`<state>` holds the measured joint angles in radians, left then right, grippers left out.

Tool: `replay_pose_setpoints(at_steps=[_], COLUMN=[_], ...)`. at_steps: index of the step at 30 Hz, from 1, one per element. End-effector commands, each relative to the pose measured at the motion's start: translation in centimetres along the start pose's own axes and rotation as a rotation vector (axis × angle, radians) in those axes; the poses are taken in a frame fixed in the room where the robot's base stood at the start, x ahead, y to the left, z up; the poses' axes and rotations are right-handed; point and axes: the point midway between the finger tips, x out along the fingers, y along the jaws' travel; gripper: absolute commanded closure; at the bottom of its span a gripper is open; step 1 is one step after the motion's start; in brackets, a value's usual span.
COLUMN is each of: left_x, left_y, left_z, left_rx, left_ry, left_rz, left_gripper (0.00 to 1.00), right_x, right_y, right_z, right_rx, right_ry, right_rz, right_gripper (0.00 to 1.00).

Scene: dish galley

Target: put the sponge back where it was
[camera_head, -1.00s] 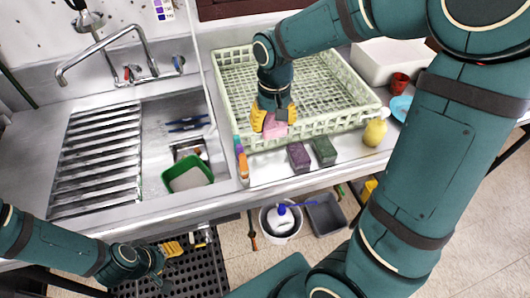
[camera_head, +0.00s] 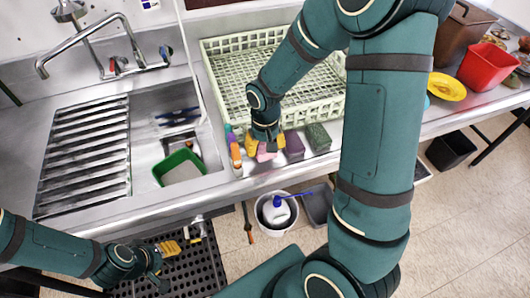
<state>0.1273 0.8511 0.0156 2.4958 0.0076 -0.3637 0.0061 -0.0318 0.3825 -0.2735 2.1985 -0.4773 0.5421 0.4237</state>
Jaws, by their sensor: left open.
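The pink sponge (camera_head: 265,153) is at the front ledge of the counter, left of a purple sponge (camera_head: 293,146) and a dark green sponge (camera_head: 319,138). My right gripper (camera_head: 266,146) points down over the pink sponge, its yellow fingers shut on it. The fingers hide part of the sponge, and I cannot tell whether it touches the ledge. My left gripper (camera_head: 170,263) is open and empty, low at the left in front of the counter, above a black perforated mat.
Several bottles, one an orange bottle (camera_head: 236,158), stand close left of the pink sponge. A pale green dish rack (camera_head: 222,84) is behind. The sink holds a green tub (camera_head: 180,167). A white bucket (camera_head: 277,215) and grey bin stand below. My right arm hides some counter.

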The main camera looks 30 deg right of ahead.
Motion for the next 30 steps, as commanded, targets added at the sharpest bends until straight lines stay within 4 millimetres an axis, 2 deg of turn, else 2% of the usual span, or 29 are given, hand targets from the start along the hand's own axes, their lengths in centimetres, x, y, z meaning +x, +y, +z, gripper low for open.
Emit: replay_pose_setpoints(at_steps=[1,3,6,19,20,21,30], left_x=[0.3,0.5,0.6,0.9,0.9,0.8,0.8], left_y=[-0.1,-0.2,-0.2,-0.3,-0.3,-0.3,-0.3], left_z=[0.1,0.2,0.3,0.4,0.4,0.4,0.4], left_rx=[0.001,0.001,0.001,0.002,0.002,0.002,0.002], left_ry=[-0.002,-0.004,-0.005,-0.008,-0.008,-0.008,-0.008], left_rz=[0.0,0.0,0.001,0.001,0.001,0.001,0.001], left_gripper=[0.48,0.48,0.48,0.48,0.48,0.48,0.48], right_x=[1.1,2.1,2.9,3.4,3.3,3.3,3.2], right_y=[0.0,0.0,0.0,0.0,0.0,0.0,0.0], right_z=[0.1,0.1,0.1,0.0,0.0,0.0,0.0], right_rx=[0.0,0.0,0.0,0.0,0.0,0.0,0.0], right_ry=[-0.004,-0.004,-0.002,0.0,0.0,0.0,0.0], right_rz=[0.001,0.001,0.001,0.0,0.0,0.0,0.0], right_gripper=[0.67,0.67,0.67,0.67,0.29,0.23,0.23])
